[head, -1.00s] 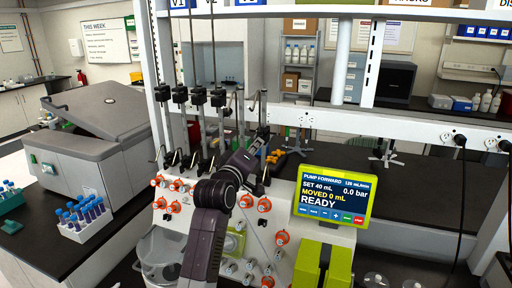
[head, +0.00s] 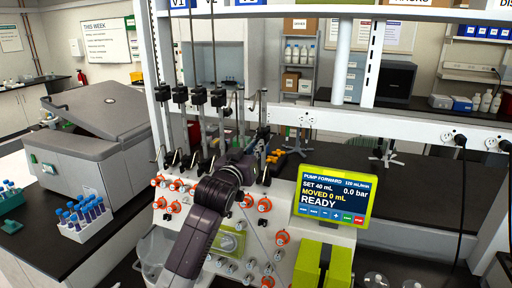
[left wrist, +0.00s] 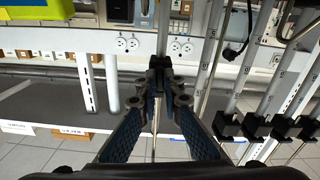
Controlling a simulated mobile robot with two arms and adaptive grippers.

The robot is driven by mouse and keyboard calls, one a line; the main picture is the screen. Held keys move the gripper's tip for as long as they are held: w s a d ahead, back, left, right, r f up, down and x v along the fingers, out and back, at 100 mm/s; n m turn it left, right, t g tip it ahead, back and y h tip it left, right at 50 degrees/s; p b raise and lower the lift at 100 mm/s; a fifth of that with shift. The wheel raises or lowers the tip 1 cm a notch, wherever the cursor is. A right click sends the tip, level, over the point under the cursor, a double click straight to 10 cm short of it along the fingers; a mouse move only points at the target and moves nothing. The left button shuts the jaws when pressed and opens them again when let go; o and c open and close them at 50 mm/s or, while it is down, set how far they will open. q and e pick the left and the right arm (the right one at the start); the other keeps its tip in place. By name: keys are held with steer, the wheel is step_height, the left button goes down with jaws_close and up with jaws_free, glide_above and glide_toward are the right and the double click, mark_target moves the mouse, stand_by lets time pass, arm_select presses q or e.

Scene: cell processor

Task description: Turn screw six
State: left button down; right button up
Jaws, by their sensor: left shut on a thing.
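Several upright metal rods with black clamp blocks (head: 198,96) stand behind the white pump panel in the head view. Blocks on rods also show at right in the left wrist view (left wrist: 284,127). My left gripper (head: 250,156) reaches among the rods from the front, and its fingertips are hard to make out there. In the left wrist view the left gripper (left wrist: 160,88) has its fingers closed together on a small black screw part (left wrist: 160,64) in the middle. The fingers hide most of this part. I cannot read a number on it. My right gripper is out of view.
The white panel carries several orange-ringed valves (head: 282,238). A green-framed display (head: 333,197) reading READY stands right of my left arm. A tube rack (head: 88,228) and a grey centrifuge (head: 90,130) are at left. The dark bench (head: 430,190) at right is mostly clear.

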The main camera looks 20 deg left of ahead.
arm_select(q)
steer(key=shift+m, duration=0.7)
steer(key=c, duration=2.1)
jaws_free()
steer(key=s, duration=1.2)
steer(key=shift+a, duration=0.25)
